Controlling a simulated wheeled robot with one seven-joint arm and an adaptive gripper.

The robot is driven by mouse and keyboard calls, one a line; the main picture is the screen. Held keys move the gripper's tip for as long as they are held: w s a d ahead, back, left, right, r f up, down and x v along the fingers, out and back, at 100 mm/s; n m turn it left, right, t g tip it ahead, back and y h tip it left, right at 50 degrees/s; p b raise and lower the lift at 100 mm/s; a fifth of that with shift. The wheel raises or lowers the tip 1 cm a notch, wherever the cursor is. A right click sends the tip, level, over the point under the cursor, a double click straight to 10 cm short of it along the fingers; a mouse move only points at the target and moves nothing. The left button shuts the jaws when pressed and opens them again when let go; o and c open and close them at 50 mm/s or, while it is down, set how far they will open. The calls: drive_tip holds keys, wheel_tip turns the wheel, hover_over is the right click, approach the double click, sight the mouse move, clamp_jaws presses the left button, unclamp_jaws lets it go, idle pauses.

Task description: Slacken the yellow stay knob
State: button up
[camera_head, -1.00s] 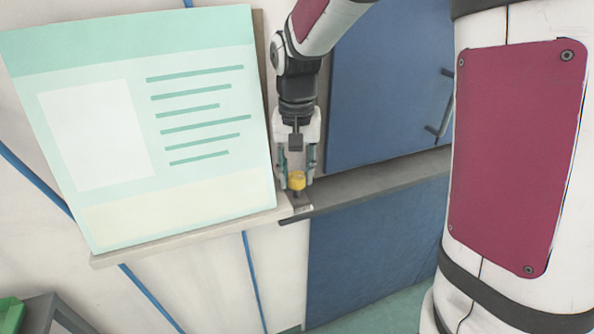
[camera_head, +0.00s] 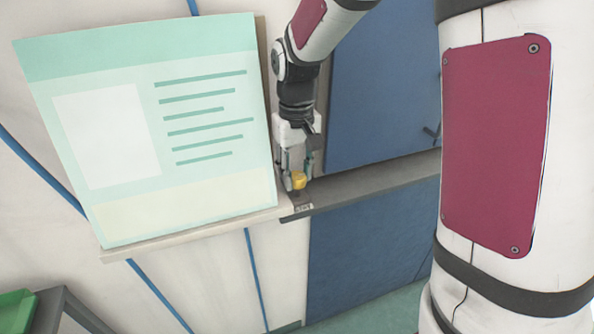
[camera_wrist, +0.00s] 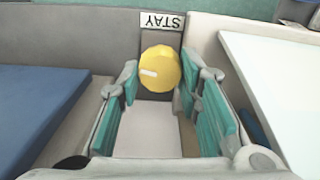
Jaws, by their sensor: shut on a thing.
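The yellow stay knob (camera_head: 299,179) sits on a dark bracket at the right end of the ledge under the board. My gripper (camera_head: 297,184) points down over it and is shut on it, with one finger on each side. In the wrist view the knob (camera_wrist: 161,70) is a round, faceted yellow disc between the teal-padded fingertips (camera_wrist: 160,80). A short white mark on its face points left. A white label reading "STAY" (camera_wrist: 162,21), upside down here, lies beyond it. The parts of the knob's sides touching the fingers are partly hidden.
A large mint-and-white board (camera_head: 150,125) stands close left of my gripper. Blue cabinet panels (camera_head: 380,85) with a handle (camera_head: 431,132) are to the right. A grey ledge (camera_head: 375,182) runs right from the bracket. A green item (camera_head: 15,308) is at lower left.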

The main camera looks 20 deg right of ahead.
sight(296, 174)
idle(0.3)
drive_tip(key=o, duration=1.1)
drive_tip(key=shift+o, duration=0.2)
wheel_tip(296, 174, up, 12)
